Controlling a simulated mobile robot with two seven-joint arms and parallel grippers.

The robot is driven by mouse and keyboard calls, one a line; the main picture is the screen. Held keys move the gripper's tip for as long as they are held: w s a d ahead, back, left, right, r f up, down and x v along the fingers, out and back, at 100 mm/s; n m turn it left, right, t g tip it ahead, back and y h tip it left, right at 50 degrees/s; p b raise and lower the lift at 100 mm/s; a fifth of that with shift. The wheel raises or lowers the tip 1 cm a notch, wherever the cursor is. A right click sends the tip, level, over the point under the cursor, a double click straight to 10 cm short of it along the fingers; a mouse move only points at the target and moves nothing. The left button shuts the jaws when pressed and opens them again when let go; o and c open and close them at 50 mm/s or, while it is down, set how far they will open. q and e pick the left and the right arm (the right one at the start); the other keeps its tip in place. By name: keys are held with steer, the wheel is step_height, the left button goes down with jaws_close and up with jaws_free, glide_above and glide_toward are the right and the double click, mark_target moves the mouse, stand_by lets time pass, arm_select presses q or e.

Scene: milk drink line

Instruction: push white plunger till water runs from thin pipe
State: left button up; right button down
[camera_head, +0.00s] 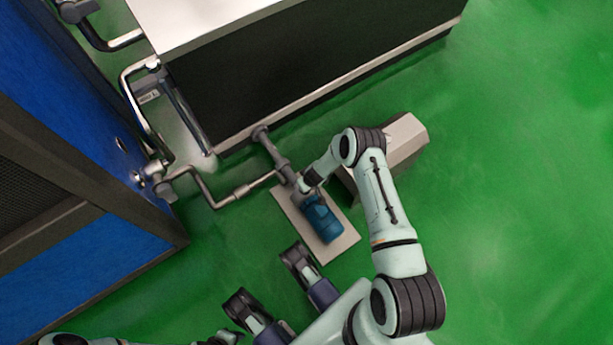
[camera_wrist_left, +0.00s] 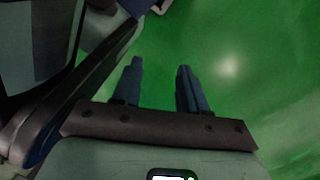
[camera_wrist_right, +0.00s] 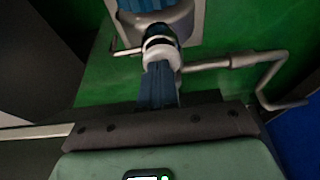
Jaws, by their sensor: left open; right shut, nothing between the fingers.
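The blue pump motor (camera_head: 322,220) lies on a pale base plate (camera_head: 345,243), joined to grey pipework. A white ringed part (camera_wrist_right: 162,52), which looks like the plunger, is just beyond my right fingertips in the right wrist view. My right gripper (camera_wrist_right: 161,72) is shut and empty, its tips at or very close to that part; I cannot tell if they touch. In the head view my right wrist hides this spot. A thin pipe (camera_wrist_right: 127,51) sticks out to the left beside it; no water shows. My left gripper (camera_wrist_left: 158,82) is open and empty over green floor.
A large dark-sided machine with a pale top (camera_head: 210,22) stands behind the pump. A blue cabinet (camera_head: 60,130) is at the left. A grey pipe (camera_head: 215,198) runs between cabinet and pump. A grey box (camera_head: 407,138) stands behind my right arm. Floor at right is clear.

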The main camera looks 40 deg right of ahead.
steer(key=p+v, duration=0.1)
steer(key=v, duration=0.1)
steer(key=w+p+v, duration=0.1)
steer(key=p+v, duration=0.1)
steer(key=v, duration=0.1)
steer(key=shift+d+r, duration=0.1)
steer(key=shift+r, duration=0.15)
arm_select(q)
steer(key=w+d+r+t+p, duration=0.1)
steer(key=w+r+t+p, duration=0.2)
steer(key=w+r, duration=0.6)
steer(key=shift+w+d+r+m+t, duration=0.2)
steer(key=shift+w+d+m+t, duration=0.1)
steer(key=shift+d+m, duration=0.1)
arm_select(e)
steer(key=v, duration=0.8)
steer(key=shift+r, duration=0.3)
arm_select(q)
steer(key=shift+s+r+p, duration=0.15)
steer(key=shift+p, duration=0.15)
arm_select(e)
steer(key=shift+s, duration=0.1)
